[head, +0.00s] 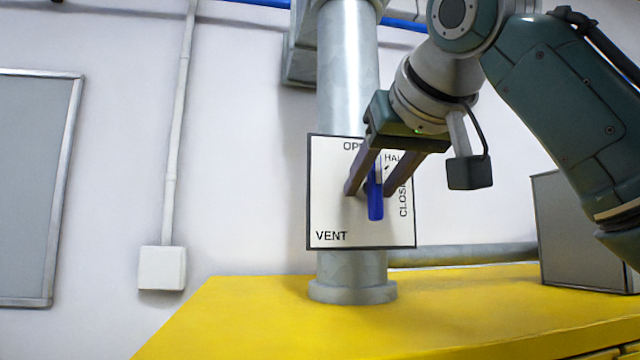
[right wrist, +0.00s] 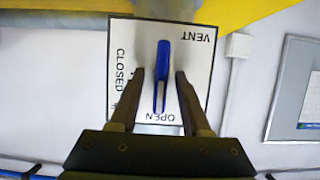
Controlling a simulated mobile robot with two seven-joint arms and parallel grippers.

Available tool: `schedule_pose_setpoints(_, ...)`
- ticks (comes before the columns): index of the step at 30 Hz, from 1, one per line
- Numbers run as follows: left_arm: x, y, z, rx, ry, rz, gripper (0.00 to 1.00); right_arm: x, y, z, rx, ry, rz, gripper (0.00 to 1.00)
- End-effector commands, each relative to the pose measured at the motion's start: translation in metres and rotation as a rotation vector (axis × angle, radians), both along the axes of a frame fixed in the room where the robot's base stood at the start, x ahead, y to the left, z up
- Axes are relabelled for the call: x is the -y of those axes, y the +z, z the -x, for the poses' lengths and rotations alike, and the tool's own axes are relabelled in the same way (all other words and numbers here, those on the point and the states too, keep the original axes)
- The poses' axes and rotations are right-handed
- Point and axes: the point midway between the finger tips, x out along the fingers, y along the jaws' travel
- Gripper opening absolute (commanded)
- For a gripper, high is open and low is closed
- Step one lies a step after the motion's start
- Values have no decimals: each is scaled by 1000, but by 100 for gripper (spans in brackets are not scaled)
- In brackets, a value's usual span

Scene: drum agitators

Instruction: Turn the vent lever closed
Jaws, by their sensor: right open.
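The vent plate (head: 325,215) is a white, dark-edged panel on a grey pipe, marked VENT, OPEN, HALF and CLOSED. Its lever (head: 375,204) is blue and stands upright, in line with the OPEN mark at the top; CLOSED is on the right side. My right gripper (head: 369,192) is open at the plate, with one finger on each side of the lever. In the right wrist view the plate (right wrist: 194,60) appears upside down. The blue lever (right wrist: 162,75) lies between the fingers of the gripper (right wrist: 159,71), with a visible gap on both sides. My left gripper is not in view.
The pipe (head: 350,275) rises from a yellow surface (head: 240,315). A grey box (head: 575,235) stands at the right. A white wall box (head: 162,267) with a conduit and a framed board (head: 30,190) are at the left. The wall beside the plate's left is clear.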

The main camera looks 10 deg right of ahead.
Motion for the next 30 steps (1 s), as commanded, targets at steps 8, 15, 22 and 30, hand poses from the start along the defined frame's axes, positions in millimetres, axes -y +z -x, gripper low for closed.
schedule_pose_setpoints(8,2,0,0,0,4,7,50,0,0,0,-1,0,0,36)
schedule_pose_setpoints(15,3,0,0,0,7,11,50,0,0,0,-1,0,1,9)
schedule_pose_setpoints(22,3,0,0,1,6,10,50,0,0,0,0,0,1,0)
schedule_pose_setpoints(30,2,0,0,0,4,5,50,0,0,0,0,-1,-1,0)
